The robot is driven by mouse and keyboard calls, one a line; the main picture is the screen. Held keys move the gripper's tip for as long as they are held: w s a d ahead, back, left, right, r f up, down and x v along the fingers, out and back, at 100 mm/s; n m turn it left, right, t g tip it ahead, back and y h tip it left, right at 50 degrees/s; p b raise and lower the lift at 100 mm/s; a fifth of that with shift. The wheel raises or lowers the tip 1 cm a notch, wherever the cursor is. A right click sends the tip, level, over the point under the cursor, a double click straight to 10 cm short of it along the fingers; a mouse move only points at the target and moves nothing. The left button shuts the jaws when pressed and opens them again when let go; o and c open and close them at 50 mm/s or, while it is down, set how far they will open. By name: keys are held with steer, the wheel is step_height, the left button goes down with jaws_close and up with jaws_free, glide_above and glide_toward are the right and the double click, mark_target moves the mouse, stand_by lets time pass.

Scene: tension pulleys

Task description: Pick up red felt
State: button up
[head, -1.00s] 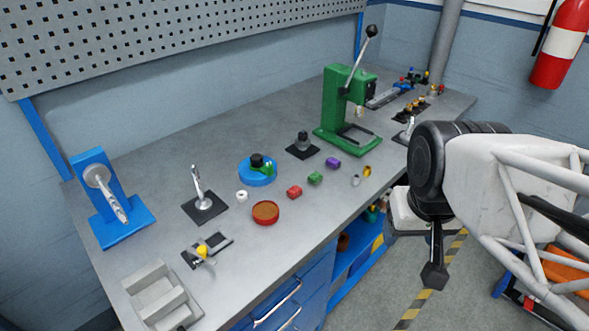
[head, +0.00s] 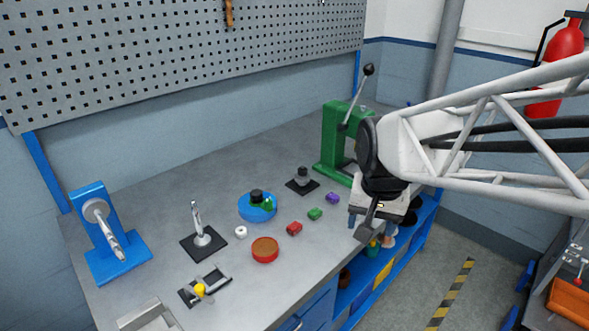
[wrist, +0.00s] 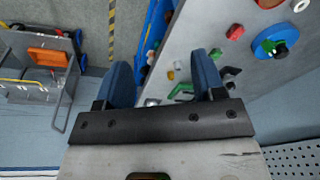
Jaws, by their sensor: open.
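A small red piece (head: 294,229), which I take to be the red felt, lies on the grey workbench (head: 160,175), beside a small green piece (head: 315,214). It also shows in the wrist view (wrist: 235,32), up and right of the blue fingers. My gripper (wrist: 163,78) is open, with nothing between its fingers. In the head view my gripper is raised at the bench's front edge, to the right of the red piece and apart from it. It is seen side-on there.
A round red-rimmed dish (head: 265,250) and a white ring (head: 241,232) lie left of the red piece. A blue disc (head: 257,208) with green and black parts sits behind. A purple piece (head: 333,198) and green press (head: 332,140) stand farther right.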

steer(key=w+a+f+m+g, duration=0.1)
steer(key=w+a+f+m, duration=0.35)
steer(key=w, duration=0.75)
steer(key=m, duration=0.1)
glide_above(294, 226)
steer(key=shift+g, duration=0.4)
step_height(294, 226, down, 8)
steer(key=shift+d+f, duration=0.15)
steer(key=shift+f, duration=1.3)
steer(key=shift+f, duration=2.6)
steer(key=shift+c, duration=0.3)
